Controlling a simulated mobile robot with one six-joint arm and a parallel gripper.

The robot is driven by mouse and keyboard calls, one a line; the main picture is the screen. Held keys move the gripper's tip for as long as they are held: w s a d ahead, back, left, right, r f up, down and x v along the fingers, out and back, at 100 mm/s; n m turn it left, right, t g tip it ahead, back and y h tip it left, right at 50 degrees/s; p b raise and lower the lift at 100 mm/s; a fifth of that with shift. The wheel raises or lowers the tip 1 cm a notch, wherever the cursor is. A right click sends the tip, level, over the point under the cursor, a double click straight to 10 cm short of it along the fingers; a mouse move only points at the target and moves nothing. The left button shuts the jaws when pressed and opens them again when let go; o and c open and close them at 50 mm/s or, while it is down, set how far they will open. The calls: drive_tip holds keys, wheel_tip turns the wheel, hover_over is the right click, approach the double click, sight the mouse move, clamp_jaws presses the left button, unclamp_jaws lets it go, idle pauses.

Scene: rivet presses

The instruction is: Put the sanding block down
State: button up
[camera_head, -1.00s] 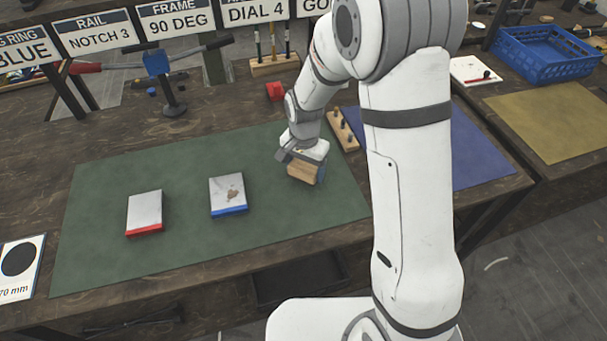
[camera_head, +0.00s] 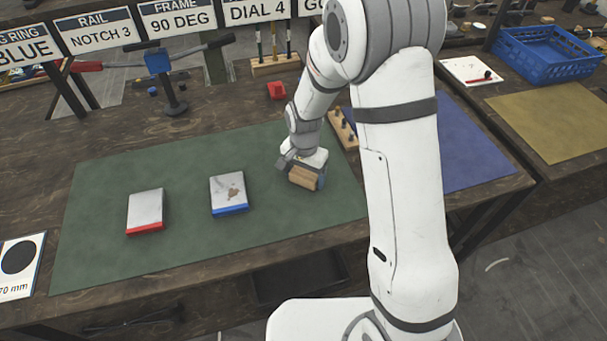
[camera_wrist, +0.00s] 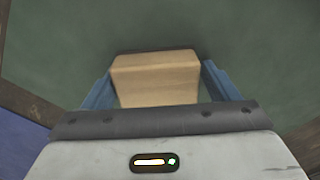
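The sanding block is a plain light-wood block (camera_head: 304,178) at the right part of the green mat (camera_head: 120,260). My gripper (camera_head: 305,175) points down over it. In the wrist view the block (camera_wrist: 156,80) sits between the two blue fingers of my gripper (camera_wrist: 157,85), one along each side, with no clear gap. The gripper looks shut on the block. The block is low, at or just above the mat; whether its underside touches is hidden.
A red-edged block (camera_head: 145,211) and a blue-edged block with a stained top (camera_head: 228,194) lie on the mat to the left. A wooden peg rack (camera_head: 342,129) stands close behind on the right, near a blue mat (camera_head: 470,155). A red object (camera_head: 276,90) lies further back. The mat's front is clear.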

sight(305, 173)
drive_tip(key=shift+o, duration=0.4)
drive_tip(key=shift+s+d+f, duration=0.25)
drive_tip(key=shift+s+f, duration=0.1)
drive_tip(key=shift+f, duration=0.15)
drive_tip(key=shift+r+p, duration=0.35)
wheel_tip(305, 173, up, 11)
drive_tip(key=s+d+r+n+t, duration=0.1)
drive_tip(key=s+d+r+n, duration=0.2)
drive_tip(key=s+d+r, duration=0.3)
drive_tip(key=s+d+r+n+t, duration=0.1)
drive_tip(key=s+d+r, duration=0.5)
drive_tip(key=s, duration=0.6)
drive_tip(key=shift+s+d+n+t, duration=0.2)
drive_tip(key=shift+d+n+t, duration=0.1)
drive_tip(key=shift+d+n, duration=0.6)
